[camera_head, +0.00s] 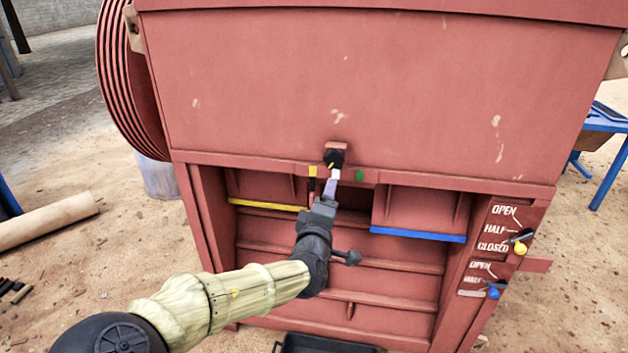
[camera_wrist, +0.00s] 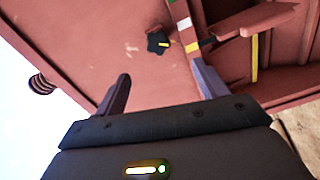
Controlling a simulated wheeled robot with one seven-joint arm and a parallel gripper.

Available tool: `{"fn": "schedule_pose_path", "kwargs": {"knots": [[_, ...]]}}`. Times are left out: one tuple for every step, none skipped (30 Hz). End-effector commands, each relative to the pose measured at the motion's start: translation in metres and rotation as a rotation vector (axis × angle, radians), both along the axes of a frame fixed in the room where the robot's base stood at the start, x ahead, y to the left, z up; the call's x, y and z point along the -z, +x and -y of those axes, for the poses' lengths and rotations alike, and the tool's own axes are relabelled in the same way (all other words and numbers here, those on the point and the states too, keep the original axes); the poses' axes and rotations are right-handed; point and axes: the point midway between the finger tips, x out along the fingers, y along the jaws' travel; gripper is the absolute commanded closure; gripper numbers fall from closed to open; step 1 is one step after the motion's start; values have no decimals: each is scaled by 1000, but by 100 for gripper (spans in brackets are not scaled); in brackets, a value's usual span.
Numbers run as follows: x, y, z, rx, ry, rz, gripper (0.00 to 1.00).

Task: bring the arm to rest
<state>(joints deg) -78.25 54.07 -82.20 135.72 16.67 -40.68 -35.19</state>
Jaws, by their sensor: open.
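My arm reaches from the lower left of the head view up to the front of the red crusher (camera_head: 370,80). My gripper (camera_head: 331,181) is just below a black star-shaped knob (camera_head: 334,158) with a yellow mark. In the wrist view my gripper (camera_wrist: 162,86) has its two fingers wide apart with nothing between them. The knob (camera_wrist: 157,43) shows beyond the fingertips, apart from them. The right finger lies close to the coloured marks on the crusher's ledge; whether it touches cannot be told.
A yellow-edged gate (camera_head: 266,205) and a lower blue-edged gate (camera_head: 418,235) flank my gripper. Yellow (camera_head: 520,248) and blue (camera_head: 493,292) lever knobs are at the right. A black tray (camera_head: 325,344) stands below. Open sandy ground lies left.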

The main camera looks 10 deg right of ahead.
Motion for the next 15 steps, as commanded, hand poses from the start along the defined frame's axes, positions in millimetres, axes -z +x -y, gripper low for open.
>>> {"fn": "schedule_pose_path", "kwargs": {"knots": [[5,0,7,17,23,-21,28],[10,0,13,29,42,-39,28],[19,-1,21,52,74,-69,28],[26,-2,29,72,104,-94,28],[35,-4,37,94,137,-125,28],[47,-7,48,126,188,-166,28],[56,-11,55,150,226,-199,28],[66,-15,62,176,268,-233,28],[78,-21,70,209,326,-278,28],[87,-26,75,234,369,-310,28],[95,-31,80,258,410,-342,28],[104,-38,84,288,464,-381,28],[111,-44,87,308,505,-409,28],[116,-50,89,328,546,-435,28],[122,-58,91,356,599,-470,28]]}}
